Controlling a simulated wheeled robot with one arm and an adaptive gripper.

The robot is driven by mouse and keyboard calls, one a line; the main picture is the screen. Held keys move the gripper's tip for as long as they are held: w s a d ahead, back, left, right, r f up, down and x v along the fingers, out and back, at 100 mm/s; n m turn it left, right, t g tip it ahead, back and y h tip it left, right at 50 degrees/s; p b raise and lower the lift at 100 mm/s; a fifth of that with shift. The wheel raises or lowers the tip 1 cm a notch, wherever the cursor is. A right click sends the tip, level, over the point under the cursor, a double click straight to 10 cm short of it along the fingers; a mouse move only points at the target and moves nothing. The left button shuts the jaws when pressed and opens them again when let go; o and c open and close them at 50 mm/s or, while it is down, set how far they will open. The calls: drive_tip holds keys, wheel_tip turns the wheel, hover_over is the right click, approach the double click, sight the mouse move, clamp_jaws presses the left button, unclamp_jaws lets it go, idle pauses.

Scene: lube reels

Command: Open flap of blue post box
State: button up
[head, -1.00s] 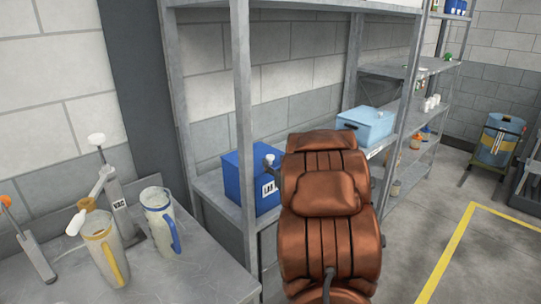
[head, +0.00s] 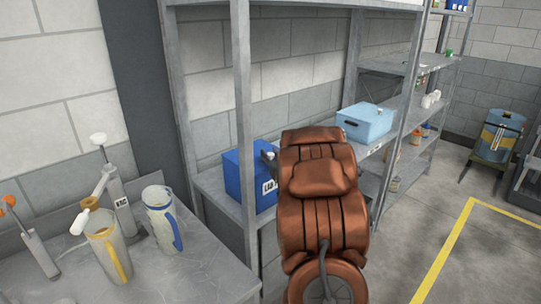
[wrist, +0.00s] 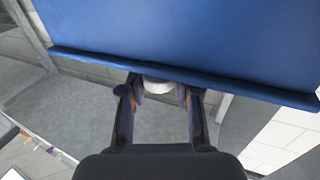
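The blue post box (head: 243,180) stands on the lower shelf level, left of my arm, with a white label on its front. A small pale knob (head: 269,155) shows at its upper right edge, beside my arm. In the wrist view a broad blue face of the box (wrist: 190,35) fills the top, with a raised lip along its lower edge. The white knob (wrist: 158,86) sits just below this lip. My gripper (wrist: 160,90) has its fingers on both sides of the knob, seemingly touching it. My arm hides the gripper in the head view. I cannot tell if the flap is ajar.
A light blue box (head: 366,124) stands on the shelf right of my arm. A metal shelf post (head: 243,110) rises close to the blue box. Jugs (head: 108,250) and pumps stand on the bench at left.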

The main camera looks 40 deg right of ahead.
clamp_jaws()
idle(0.3)
